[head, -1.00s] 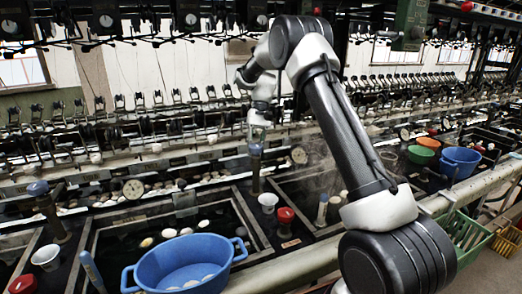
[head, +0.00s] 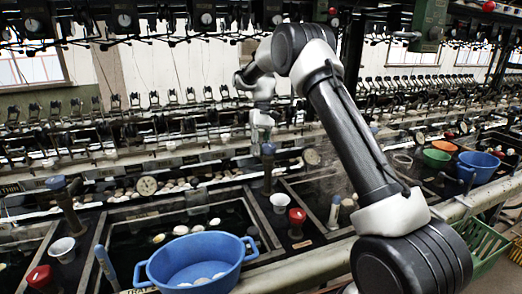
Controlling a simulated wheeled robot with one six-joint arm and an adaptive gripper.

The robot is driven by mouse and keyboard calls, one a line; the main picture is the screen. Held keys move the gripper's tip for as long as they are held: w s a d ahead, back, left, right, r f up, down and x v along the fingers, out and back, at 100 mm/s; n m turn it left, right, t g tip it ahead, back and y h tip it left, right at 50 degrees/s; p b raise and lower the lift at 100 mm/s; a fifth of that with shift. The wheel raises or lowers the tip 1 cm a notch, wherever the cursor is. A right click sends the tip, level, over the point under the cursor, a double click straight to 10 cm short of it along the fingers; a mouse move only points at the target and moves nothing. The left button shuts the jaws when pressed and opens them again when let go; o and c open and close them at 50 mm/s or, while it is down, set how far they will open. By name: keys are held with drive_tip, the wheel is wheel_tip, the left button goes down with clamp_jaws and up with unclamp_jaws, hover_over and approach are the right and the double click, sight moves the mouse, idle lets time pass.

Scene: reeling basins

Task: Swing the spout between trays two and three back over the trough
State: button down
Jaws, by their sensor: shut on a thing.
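My gripper (head: 264,138) reaches down at the middle of the head view and is shut on the blue-grey top of an upright spout post (head: 268,175). The fingers are small, so the exact grip is hard to see. The post stands at the divider between a dark water tray (head: 240,200) on the left and another tray (head: 290,187) on the right. Which way the spout points cannot be made out. The trough is not clearly distinguishable. A similar spout post (head: 68,210) with a blue top stands further left.
A blue tub (head: 197,262) sits at the front of the left tray. A white cup (head: 280,203) and a red knob (head: 297,220) stand on the divider near the post. A pale rail runs along the front. Green and blue tubs stand at right.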

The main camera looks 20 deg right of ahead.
drive_tip(key=c, duration=1.4)
unclamp_jaws()
drive_tip(key=v, duration=1.2)
drive_tip(key=shift+s+d, duration=0.1)
drive_tip(key=shift+d, duration=0.05)
